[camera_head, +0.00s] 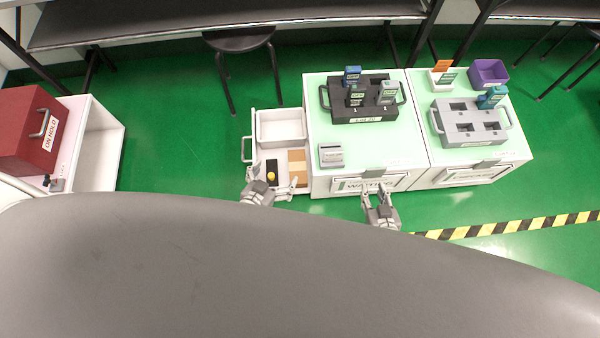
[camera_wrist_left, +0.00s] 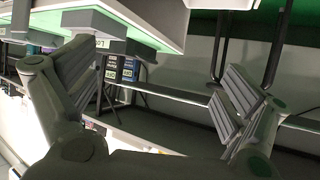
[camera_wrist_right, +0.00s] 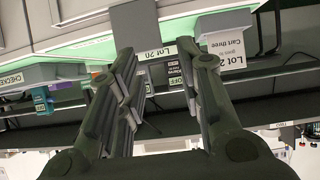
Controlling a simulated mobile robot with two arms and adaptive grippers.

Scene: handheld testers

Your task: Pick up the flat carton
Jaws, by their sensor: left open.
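A flat brown carton (camera_head: 297,160) lies in the right part of the open lower drawer (camera_head: 284,197), at the left side of the green-topped cabinet. My left gripper (camera_head: 272,182) is at the front edge of this drawer, its fingers spread wide and empty. It is apart from the carton, as far as I can tell. In the left wrist view its fingers (camera_wrist_left: 155,65) are also apart, with no carton between them. My right gripper (camera_head: 375,187) is in front of the cabinet's front label. The right wrist view shows its fingers (camera_wrist_right: 160,58) apart with nothing held.
A dark item with a yellow top (camera_head: 271,174) lies in the drawer left of the carton. A white bin (camera_head: 281,127) is behind it. The cabinet top holds a black charging rack (camera_head: 350,112) and a grey device (camera_head: 331,155). A red box (camera_head: 25,130) stands far left; green floor lies between.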

